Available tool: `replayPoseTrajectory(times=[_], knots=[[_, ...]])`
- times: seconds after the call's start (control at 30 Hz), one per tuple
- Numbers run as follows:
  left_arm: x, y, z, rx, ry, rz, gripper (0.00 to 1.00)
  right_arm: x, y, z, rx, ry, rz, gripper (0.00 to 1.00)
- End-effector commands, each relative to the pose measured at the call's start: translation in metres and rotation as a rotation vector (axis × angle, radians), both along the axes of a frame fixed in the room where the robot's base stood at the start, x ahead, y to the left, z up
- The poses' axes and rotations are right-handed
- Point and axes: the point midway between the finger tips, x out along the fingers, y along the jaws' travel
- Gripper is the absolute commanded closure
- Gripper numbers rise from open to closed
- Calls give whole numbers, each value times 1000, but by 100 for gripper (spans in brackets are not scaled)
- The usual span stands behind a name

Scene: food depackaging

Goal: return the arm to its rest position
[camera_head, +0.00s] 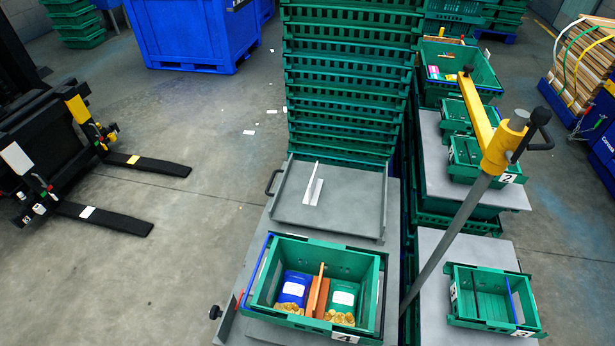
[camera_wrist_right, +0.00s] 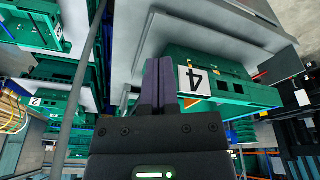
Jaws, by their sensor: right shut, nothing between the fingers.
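My right gripper (camera_wrist_right: 158,62) shows in the right wrist view with its two dark fingers pressed together and nothing between them. The green crate labelled 4 (camera_wrist_right: 217,73) lies beyond the fingertips, its label upside down in that view. I cannot tell the exact gap between fingers and crate. In the head view this crate (camera_head: 375,300) stands on the front of a grey bench and holds a blue package (camera_head: 293,287), a green package (camera_head: 343,297) and golden food pieces, with orange-brown dividers between. Neither gripper shows in the head view.
A grey tray (camera_head: 345,215) with a white upright piece lies behind crate 4. Stacked green crates (camera_head: 345,80) rise behind it. A yellow-headed pole (camera_head: 495,140) leans at the right, near crate 2 (camera_head: 485,160) and crate 3 (camera_head: 490,322). Forklift forks (camera_head: 105,215) lie left over open floor.

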Motion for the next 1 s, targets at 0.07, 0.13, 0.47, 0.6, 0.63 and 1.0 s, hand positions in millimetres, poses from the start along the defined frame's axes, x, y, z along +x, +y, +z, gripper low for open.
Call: replayPoseTrajectory(times=[0.07,0.13,0.47,0.6,0.63,1.0], knots=[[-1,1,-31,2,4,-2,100,-9,-1,-59,-4,26,4,100],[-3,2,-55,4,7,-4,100,-21,-3,-112,-7,49,8,100],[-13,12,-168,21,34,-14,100,-145,-28,-335,-29,177,40,100],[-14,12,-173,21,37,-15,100,-163,-32,-345,-30,187,45,100],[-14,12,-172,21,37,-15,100,-163,-32,-344,-30,186,45,100],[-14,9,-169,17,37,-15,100,-163,-32,-341,-31,186,45,100]])
